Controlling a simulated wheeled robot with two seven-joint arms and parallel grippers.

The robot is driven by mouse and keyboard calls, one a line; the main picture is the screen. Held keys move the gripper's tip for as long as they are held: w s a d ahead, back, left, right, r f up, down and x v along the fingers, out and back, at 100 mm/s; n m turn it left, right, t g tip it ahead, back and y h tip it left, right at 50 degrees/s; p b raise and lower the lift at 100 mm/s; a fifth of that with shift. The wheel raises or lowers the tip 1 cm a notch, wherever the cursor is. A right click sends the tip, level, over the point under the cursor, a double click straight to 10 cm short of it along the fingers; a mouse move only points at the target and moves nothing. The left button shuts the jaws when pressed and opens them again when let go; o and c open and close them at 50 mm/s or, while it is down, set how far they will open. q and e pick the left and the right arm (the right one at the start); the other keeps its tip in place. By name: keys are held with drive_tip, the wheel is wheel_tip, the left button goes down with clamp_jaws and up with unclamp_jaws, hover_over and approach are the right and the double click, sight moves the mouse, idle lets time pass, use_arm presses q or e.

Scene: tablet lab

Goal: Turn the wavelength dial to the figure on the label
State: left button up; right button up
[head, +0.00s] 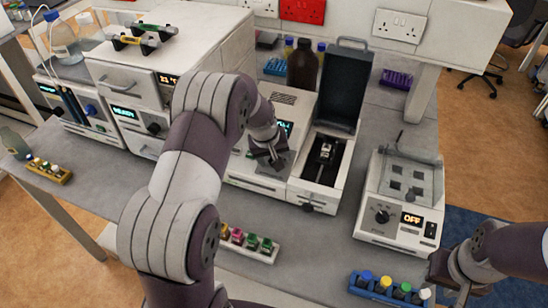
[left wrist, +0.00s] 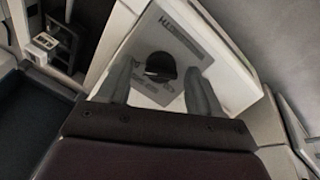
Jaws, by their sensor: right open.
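The wavelength dial (left wrist: 160,66) is a round black knob on the pale front panel of the instrument (head: 303,190). My left gripper (head: 268,158) is at that panel and hides the dial in the head view. In the left wrist view the gripper's two fingers (left wrist: 160,88) stand apart on either side of the dial, with pale panel showing between them and the knob. A dark display (left wrist: 181,38) sits beside the dial; its figure is not readable. I cannot make out the label's figure. My right gripper (head: 437,272) is open beside the blue vial rack.
The instrument's dark lid (head: 342,85) stands open over its sample compartment. A hotplate-like device (head: 402,205) reading OFF stands to the right. A blue rack (head: 370,291) and a pale rack (head: 262,256) of vials lie near the front edge. Other instruments (head: 120,75) fill the left.

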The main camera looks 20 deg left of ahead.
use_arm(q)
drive_tip(key=shift+s, duration=0.1)
drive_tip(key=b+v, duration=0.2)
drive_tip(key=v, duration=1)
drive_tip(key=shift+r, duration=0.25)
